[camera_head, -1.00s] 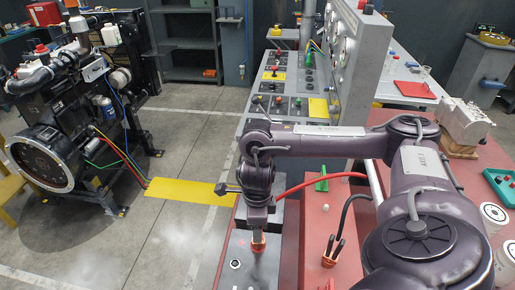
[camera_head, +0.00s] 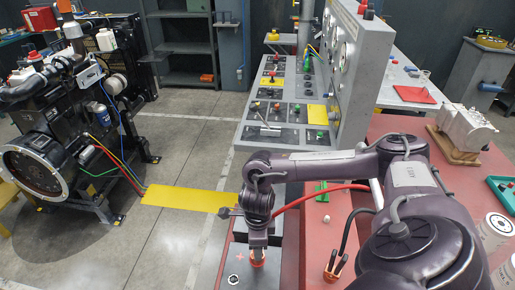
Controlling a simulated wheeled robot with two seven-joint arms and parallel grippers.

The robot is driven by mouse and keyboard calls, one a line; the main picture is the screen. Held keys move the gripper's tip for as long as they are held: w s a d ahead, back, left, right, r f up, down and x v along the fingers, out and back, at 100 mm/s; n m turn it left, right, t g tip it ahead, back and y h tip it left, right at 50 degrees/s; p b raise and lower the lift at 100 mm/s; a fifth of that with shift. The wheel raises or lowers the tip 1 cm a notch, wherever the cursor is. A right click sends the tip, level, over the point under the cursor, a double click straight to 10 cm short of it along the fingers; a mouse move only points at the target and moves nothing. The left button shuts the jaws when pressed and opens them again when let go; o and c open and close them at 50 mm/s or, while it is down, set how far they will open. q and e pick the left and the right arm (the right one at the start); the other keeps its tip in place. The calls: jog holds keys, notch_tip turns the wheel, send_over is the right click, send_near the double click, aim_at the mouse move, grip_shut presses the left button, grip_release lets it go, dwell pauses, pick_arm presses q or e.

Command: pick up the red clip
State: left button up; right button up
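A small orange-red piece (camera_head: 258,258), which looks like the red clip, stands on the grey top of the red bench. My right gripper (camera_head: 258,247) points straight down at it from above, with the fingertips at or just over its top. The fingers are small and overlap the piece, so I cannot tell whether they are closed on it. A red cable (camera_head: 320,189) runs behind my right wrist; its end is hidden there. My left gripper is not in view.
An orange-red piece with black prongs (camera_head: 335,267) and a black cable stands to the right on the red bench. A green piece (camera_head: 321,191) and a grey control console (camera_head: 322,120) lie beyond.

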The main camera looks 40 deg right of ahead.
jog(key=shift+f, duration=0.15)
jog(key=c, duration=1.2)
grip_shut()
jog(key=shift+w, duration=0.1)
